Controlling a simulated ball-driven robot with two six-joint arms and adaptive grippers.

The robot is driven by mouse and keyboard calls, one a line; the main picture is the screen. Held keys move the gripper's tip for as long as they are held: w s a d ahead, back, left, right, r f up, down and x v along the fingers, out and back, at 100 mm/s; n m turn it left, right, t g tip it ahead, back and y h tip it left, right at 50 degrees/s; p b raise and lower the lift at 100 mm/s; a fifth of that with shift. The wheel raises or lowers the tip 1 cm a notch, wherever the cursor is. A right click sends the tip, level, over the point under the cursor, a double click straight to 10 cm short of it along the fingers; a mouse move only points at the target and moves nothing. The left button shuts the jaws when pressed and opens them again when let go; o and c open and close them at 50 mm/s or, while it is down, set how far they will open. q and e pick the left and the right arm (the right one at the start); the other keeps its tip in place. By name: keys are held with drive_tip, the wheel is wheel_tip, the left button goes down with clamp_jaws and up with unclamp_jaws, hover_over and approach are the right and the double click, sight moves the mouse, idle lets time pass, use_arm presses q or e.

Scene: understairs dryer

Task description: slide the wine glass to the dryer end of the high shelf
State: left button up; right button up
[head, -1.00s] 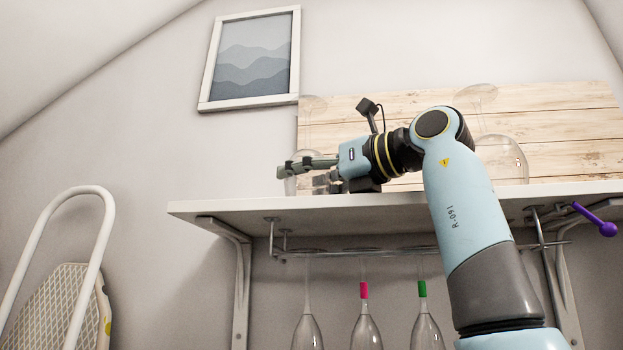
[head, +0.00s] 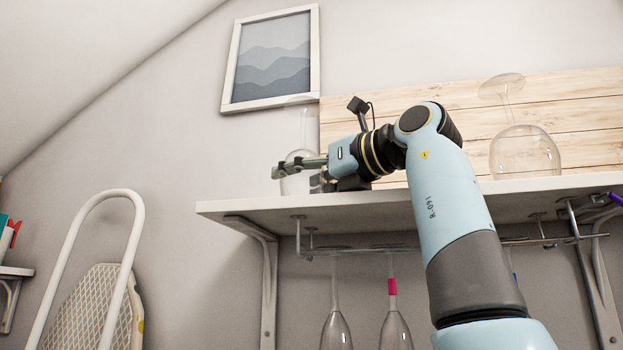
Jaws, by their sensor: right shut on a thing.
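An upside-down clear wine glass (head: 303,128) is near the left end of the white high shelf (head: 225,208), its bowl down at shelf height and its foot up. My right gripper (head: 300,172) reaches in from the right and is shut on this glass's bowl; the fingers partly hide it. I cannot tell whether the rim touches the shelf. My left gripper is not in view. No dryer shows.
A wooden plank panel (head: 450,100) backs the shelf. Below hangs a wire rack with several stemmed glasses (head: 336,330). A framed picture (head: 270,60) is on the wall above. An ironing board (head: 90,310) and white tubular frame (head: 135,225) stand at left. The shelf's left end is bare.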

sight(281, 181)
drive_tip(key=shift+a, duration=0.15)
drive_tip(key=shift+w+a, duration=0.3)
drive_tip(key=shift+a, duration=0.65)
drive_tip(key=shift+w+a, duration=0.3)
drive_tip(key=shift+a, duration=0.6)
drive_tip(key=o, duration=1.4)
drive_tip(key=shift+c, duration=0.2)
drive_tip(key=shift+s+d, duration=0.1)
drive_tip(key=shift+d, duration=0.1)
drive_tip(key=shift+b+v, duration=0.95)
drive_tip(key=shift+v, duration=1.55)
drive_tip(key=shift+b+v, duration=0.4)
drive_tip(key=shift+v, duration=3.45)
